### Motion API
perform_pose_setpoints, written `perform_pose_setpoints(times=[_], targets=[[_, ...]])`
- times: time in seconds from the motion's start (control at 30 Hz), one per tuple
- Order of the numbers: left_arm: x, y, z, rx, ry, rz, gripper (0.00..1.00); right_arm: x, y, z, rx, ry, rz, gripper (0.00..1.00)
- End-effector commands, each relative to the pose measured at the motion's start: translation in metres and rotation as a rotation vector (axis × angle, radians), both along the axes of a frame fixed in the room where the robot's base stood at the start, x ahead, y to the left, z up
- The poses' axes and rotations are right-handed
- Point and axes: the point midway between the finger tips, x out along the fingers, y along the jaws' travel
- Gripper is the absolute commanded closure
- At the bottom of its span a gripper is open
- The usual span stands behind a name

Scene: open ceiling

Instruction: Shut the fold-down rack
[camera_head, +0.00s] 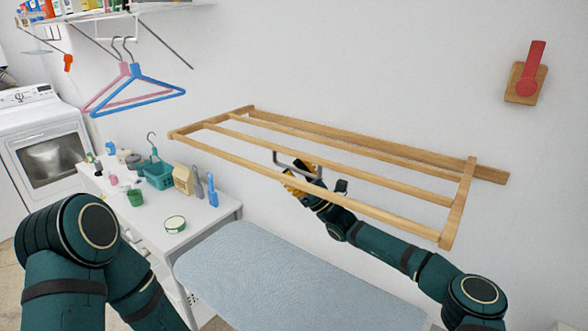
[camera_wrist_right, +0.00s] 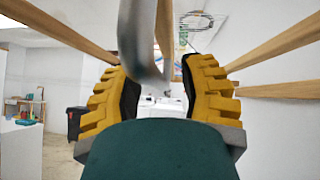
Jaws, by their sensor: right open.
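The wooden fold-down rack (camera_head: 340,207) sticks out from the wall, folded down and roughly level, in the head view. My right gripper (camera_head: 294,180) is below the rack beside this handle. In the right wrist view the yellow fingers of the right gripper (camera_wrist_right: 170,90) are apart, and the handle (camera_wrist_right: 143,40) hangs in front of and between them; I cannot tell whether they touch it. The rack's bars (camera_wrist_right: 275,42) pass overhead there. My left arm shows at lower left in the head view, but its gripper is not visible.
A light blue ironing board (camera_head: 290,285) lies below the rack. A white table (camera_head: 195,225) with bottles and a teal basket (camera_head: 158,175) stands left of it. Hangers (camera_head: 130,90) hang from a shelf at upper left.

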Motion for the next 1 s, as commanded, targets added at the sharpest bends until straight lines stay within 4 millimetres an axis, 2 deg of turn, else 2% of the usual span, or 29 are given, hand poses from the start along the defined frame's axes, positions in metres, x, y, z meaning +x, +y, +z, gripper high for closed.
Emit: perform_pose_setpoints(times=[0.23,0.27,0.3,0.4,0.77,1.0], targets=[[0.000,0.000,0.000,0.000,0.000,0.000,0.47,0.000,0.000,0.001,-0.001,0.001,0.000,0.59],[0.000,0.000,0.000,0.000,0.000,0.000,0.47,0.000,0.000,0.000,-0.001,0.001,0.000,0.56],[0.000,0.000,0.000,0.000,0.000,0.000,0.47,0.000,0.000,0.000,-0.001,0.000,-0.001,0.70],[0.000,0.000,0.000,0.000,0.000,0.000,0.47,0.000,0.000,0.000,-0.001,0.000,-0.001,1.00],[0.000,0.000,0.000,0.000,0.000,0.000,0.47,0.001,0.000,0.001,0.001,0.000,0.000,1.00],[0.000,0.000,0.002,0.000,0.000,0.000,0.47,0.008,0.001,0.011,0.023,0.029,-0.003,1.00]])
